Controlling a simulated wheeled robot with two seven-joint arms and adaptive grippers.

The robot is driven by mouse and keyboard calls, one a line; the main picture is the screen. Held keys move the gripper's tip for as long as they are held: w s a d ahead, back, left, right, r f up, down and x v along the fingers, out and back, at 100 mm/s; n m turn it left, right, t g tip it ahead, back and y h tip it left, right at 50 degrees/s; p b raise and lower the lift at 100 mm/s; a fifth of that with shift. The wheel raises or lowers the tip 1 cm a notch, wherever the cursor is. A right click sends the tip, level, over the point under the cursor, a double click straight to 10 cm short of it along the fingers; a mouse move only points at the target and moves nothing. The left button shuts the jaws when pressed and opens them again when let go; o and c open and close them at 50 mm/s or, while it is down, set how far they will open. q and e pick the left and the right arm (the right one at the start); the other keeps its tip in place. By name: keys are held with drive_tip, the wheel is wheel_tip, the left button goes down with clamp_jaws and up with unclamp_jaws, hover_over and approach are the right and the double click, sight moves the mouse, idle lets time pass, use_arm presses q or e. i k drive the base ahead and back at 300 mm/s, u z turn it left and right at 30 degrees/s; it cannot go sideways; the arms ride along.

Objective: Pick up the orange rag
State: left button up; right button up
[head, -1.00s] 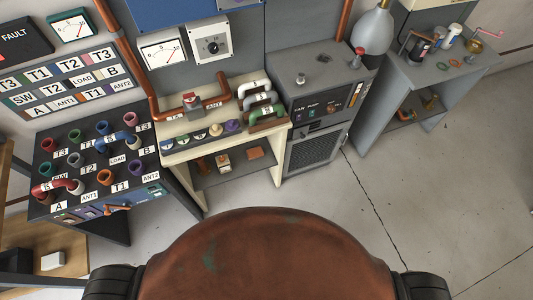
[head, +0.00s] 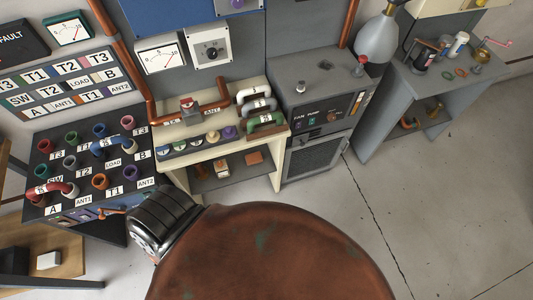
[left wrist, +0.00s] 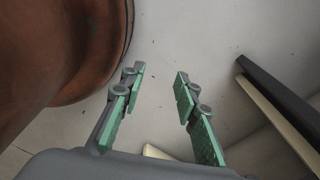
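A small flat orange-brown piece (head: 254,158), which looks like the orange rag, lies on the lower shelf of the cream bench (head: 206,183) in the head view. It is too small to make out its cloth texture. My left gripper (left wrist: 160,73) shows in the left wrist view with its green-padded fingers apart and nothing between them. Bare floor lies beyond its fingertips, so it is well away from the orange piece. In the head view only a dark link of my left arm shows, and the gripper itself is hidden. My right gripper is in neither view.
A black socket table (head: 75,135) with coloured plugs stands left of the bench. A grey cabinet (head: 318,160) stands on its right, and a grey side table (head: 385,105) farther right. A wooden shelf unit (head: 70,250) is at lower left. The floor (head: 450,190) at right is clear.

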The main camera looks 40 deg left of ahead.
sight(255, 158)
drive_tip(key=u, duration=0.05)
drive_tip(key=i, duration=1.35)
drive_tip(key=u, duration=1.8)
